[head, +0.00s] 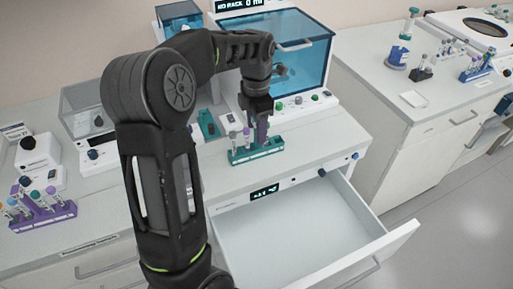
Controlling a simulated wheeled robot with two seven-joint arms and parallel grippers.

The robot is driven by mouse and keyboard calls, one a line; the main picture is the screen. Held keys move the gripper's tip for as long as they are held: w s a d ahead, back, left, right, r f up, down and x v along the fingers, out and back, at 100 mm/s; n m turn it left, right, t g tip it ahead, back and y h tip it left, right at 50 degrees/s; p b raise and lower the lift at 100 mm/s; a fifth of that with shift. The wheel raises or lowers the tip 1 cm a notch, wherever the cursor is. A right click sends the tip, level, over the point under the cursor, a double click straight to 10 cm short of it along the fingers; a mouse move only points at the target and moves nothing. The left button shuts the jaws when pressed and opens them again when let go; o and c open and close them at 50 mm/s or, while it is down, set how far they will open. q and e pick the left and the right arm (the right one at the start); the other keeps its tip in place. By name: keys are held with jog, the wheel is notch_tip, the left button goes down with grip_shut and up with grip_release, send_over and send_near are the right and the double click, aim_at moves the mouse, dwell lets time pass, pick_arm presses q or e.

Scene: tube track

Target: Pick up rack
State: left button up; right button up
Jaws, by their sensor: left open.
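A teal rack (257,153) with a few tubes stands on the counter below the blue-windowed machine. My left gripper (257,118) is directly above and around the upper part of this rack, pointing down. It is open; whether its fingers touch the rack cannot be told. A purple rack (42,214) with several tubes stands on the counter at the far left. My right gripper is not in view.
An open, empty drawer (290,232) juts out below the counter. A machine with a blue window (300,62) stands behind the teal rack. A second counter at the right holds another rack (476,70) and small items.

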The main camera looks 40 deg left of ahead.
pick_arm(q)
jog(key=shift+c, duration=0.3)
grip_shut()
dwell(0.3)
